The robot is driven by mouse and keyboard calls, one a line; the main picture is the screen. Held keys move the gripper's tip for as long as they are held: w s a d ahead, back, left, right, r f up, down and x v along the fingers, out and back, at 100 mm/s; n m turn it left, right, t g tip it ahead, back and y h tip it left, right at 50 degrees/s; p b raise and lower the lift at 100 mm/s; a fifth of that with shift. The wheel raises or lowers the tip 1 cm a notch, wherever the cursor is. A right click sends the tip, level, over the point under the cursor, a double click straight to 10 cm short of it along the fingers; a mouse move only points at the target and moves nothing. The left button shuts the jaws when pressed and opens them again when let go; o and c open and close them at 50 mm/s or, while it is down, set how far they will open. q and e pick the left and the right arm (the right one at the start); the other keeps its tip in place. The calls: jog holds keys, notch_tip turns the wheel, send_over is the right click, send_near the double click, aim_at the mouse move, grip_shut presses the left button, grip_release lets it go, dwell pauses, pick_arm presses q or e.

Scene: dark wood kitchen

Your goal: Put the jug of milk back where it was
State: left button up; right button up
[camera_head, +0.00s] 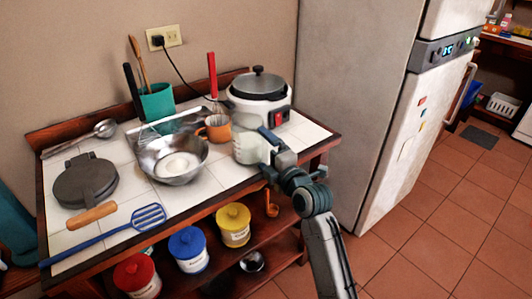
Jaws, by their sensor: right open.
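A pale, whitish jug (247,149), which looks like the milk jug, stands upright at the front right of the tiled table (130,210). My right gripper (268,143) is at the jug's right side, with its dark blue and grey parts overlapping the jug's edge. It is open; I cannot tell whether a finger touches the jug. The gripper hides part of the jug's right side. My left gripper is not in view.
Close to the jug are an orange mug (217,128), a rice cooker (259,92) and a metal bowl (160,170) with white contents. A waffle iron (86,182) and blue spatula (100,231) lie left. The fridge (350,100) stands right. Canisters (188,250) sit on the shelf below.

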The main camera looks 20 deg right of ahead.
jog(key=shift+r, duration=0.15)
jog(key=shift+s+d, duration=0.15)
jog(key=shift+s, duration=0.2)
jog(key=b+v, duration=0.2)
jog(key=v, duration=0.8)
jog(key=s+d+f+m+g+h, duration=0.1)
jog(key=s+d+f+m+g, duration=0.2)
jog(key=f, duration=0.9)
jog(key=s+f+m+g+h, duration=0.1)
jog(key=s+f+m+g, duration=0.3)
jog(key=f, duration=0.8)
jog(key=d+f+m+g+h, duration=0.15)
jog(key=f+m, duration=0.35)
jog(key=f, duration=0.7)
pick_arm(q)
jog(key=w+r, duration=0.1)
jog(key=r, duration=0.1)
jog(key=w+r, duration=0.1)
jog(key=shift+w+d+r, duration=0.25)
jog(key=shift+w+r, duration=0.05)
pick_arm(e)
jog(key=s+d+f+m+g+h, duration=0.1)
jog(key=s+f+m+g, duration=0.2)
jog(key=s+f, duration=0.8)
jog(key=s+d+f+m+g, duration=0.2)
jog(key=s+f+m+g, duration=0.2)
jog(key=s+f, duration=0.6)
jog(key=shift+s+d+f+m+h, duration=0.25)
jog(key=shift+s+f+m+h, duration=0.25)
jog(key=shift+s, duration=0.65)
